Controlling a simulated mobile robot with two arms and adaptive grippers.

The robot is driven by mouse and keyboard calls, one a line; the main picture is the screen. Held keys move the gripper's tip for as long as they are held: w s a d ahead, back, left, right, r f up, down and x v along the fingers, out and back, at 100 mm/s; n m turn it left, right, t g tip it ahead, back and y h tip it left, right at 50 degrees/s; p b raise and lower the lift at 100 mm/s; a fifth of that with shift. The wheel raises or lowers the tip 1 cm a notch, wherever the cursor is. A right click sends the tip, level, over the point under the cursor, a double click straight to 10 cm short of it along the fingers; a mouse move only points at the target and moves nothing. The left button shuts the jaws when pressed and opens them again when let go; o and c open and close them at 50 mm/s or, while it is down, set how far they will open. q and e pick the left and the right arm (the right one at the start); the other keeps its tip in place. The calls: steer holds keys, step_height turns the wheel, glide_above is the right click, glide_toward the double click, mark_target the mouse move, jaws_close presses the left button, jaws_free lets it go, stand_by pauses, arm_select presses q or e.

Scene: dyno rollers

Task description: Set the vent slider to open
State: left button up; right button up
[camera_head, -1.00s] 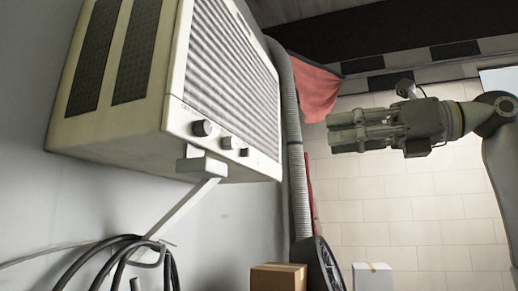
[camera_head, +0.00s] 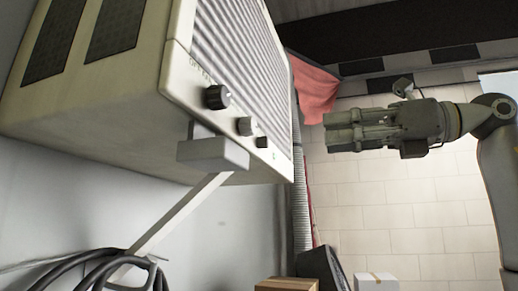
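A beige window air conditioner (camera_head: 100,150) with a ribbed front grille hangs on the wall at the left, tilted in the picture. Along its lower front edge are a large dark knob (camera_head: 216,97), a smaller knob (camera_head: 245,126) and a small dark control (camera_head: 263,142). I cannot tell for sure which of these is the vent slider, or its setting. My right gripper (camera_head: 328,132) is to the right of the unit, apart from it, with its fingers pointing left. Nothing shows between the fingers, but their gap is unclear. My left gripper is not in view.
A pale bracket (camera_head: 213,152) supports the unit from below, with black cables (camera_head: 100,268) hanging under it. A red cloth (camera_head: 314,88) and a grey ribbed hose (camera_head: 301,200) are behind. Boxes (camera_head: 376,281) stand low by the tiled wall. Space between the unit and my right gripper looks clear.

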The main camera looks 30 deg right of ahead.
mark_target(268, 139)
steer(key=p+x, duration=0.1)
steer(key=x, duration=0.3)
steer(key=p+x, duration=0.1)
steer(key=x, duration=0.3)
steer(key=shift+s+a+r, duration=0.15)
steer(key=shift+a+r, duration=0.05)
steer(key=shift+a, duration=0.1)
steer(key=x, duration=0.3)
steer(key=shift+d+f+p, duration=0.15)
steer(key=shift+d+p, duration=0.1)
steer(key=shift+p, duration=0.05)
steer(key=shift+s, duration=0.1)
steer(key=shift+c, duration=0.6)
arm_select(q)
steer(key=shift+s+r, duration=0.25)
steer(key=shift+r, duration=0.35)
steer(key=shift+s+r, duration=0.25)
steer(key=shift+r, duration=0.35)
arm_select(e)
jaws_close()
